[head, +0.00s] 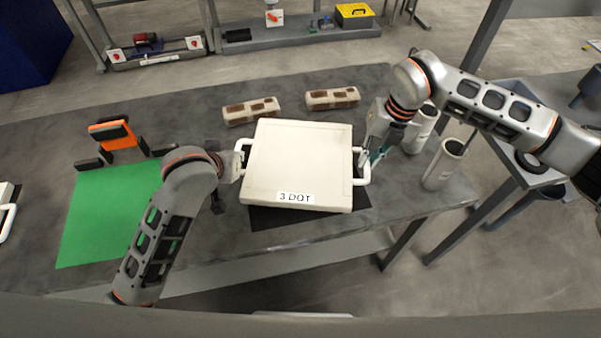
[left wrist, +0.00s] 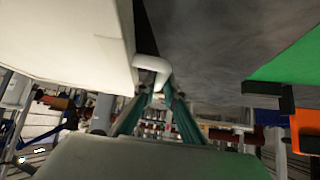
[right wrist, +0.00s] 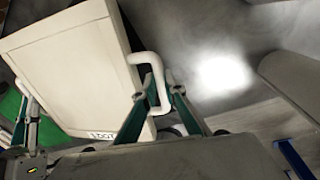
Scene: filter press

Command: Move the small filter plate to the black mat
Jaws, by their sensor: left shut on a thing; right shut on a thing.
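The small filter plate (head: 300,165) is a cream square labelled "3 DOT", with a white handle on each side. It is over the black mat (head: 262,218), whose dark edges show at its lower left and right. I cannot tell whether it touches the mat. My left gripper (head: 236,168) is at the left handle; the left wrist view shows its teal fingers (left wrist: 158,92) shut on that handle (left wrist: 152,68). My right gripper (head: 368,162) is at the right handle; the right wrist view shows its fingers (right wrist: 162,92) shut on that handle (right wrist: 150,70).
A green mat (head: 95,222) lies on the grey table at left, with an orange and black item (head: 115,133) behind it. Two beige blocks with brown patches (head: 251,110) (head: 332,98) lie behind the plate. White cylinders (head: 443,165) stand at right. Another white-handled object (head: 5,208) is at far left.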

